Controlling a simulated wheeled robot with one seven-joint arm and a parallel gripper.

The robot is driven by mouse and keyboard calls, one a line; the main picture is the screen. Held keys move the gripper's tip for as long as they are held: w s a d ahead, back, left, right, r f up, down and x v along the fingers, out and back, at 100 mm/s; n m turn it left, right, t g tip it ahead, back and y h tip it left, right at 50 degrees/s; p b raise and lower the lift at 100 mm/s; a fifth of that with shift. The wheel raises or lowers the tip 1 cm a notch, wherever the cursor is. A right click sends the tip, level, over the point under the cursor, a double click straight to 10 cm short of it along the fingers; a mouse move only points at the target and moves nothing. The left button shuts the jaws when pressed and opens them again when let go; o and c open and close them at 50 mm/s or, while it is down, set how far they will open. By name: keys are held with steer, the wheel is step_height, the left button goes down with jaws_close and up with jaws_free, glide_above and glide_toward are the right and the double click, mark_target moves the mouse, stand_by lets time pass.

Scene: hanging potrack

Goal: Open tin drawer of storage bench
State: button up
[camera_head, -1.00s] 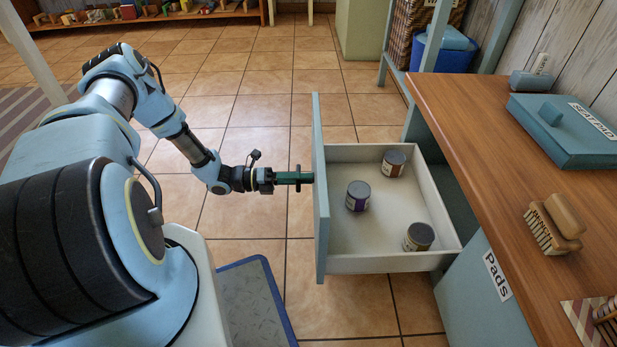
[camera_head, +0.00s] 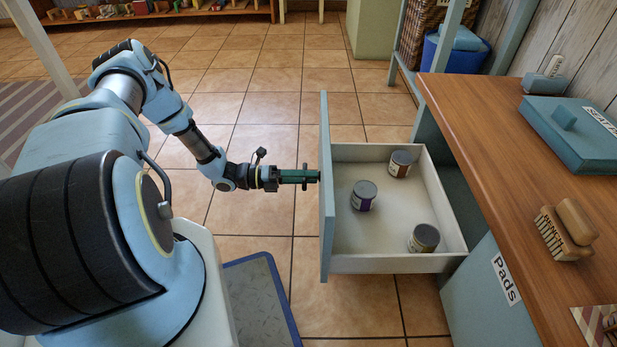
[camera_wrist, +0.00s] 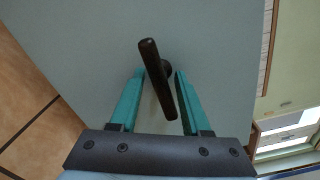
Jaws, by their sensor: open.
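The drawer (camera_head: 345,264) of the bench is pulled well out, and its blue front panel (camera_head: 325,225) faces my arm. Several tins sit inside: a tin at the back (camera_head: 400,163), a purple-labelled tin (camera_head: 363,195) and a tin at the front (camera_head: 423,238). My gripper (camera_head: 316,177) is at the outer face of the panel. In the wrist view the green fingers of my gripper (camera_wrist: 157,88) are open, one on each side of the dark bar handle (camera_wrist: 155,75). Gaps show between the fingers and the handle.
The wooden bench top (camera_head: 480,170) holds a blue box (camera_head: 580,140) and a brush (camera_head: 565,230). A "Pads" label (camera_head: 506,279) marks the cabinet side. A blue-edged mat (camera_head: 262,300) lies by my base. Tiled floor is clear beyond my arm.

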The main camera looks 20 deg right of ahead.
steer(key=p+v, duration=0.1)
steer(key=v, duration=0.9)
steer(key=shift+a, duration=0.2)
steer(key=s+a+r+m+t+y, duration=0.3)
steer(key=a+r+m+y, duration=0.3)
steer(key=r+m, duration=0.35)
steer(key=s+a+r+m+t+y, duration=0.2)
steer(key=a+r+m+y, duration=0.35)
steer(key=r+m, duration=0.4)
steer(key=s+a+r+m+t+y, duration=0.3)
steer(key=a+r+m+y, duration=0.2)
steer(key=a+r+m, duration=0.35)
step_height(320, 180, up, 39)
steer(key=d+p, duration=0.1)
steer(key=p, duration=3.7)
steer(key=shift+w+d+r+m, duration=0.2)
steer(key=shift+d+r+m, duration=0.05)
steer(key=shift+m, duration=0.2)
steer(key=shift+s, duration=0.1)
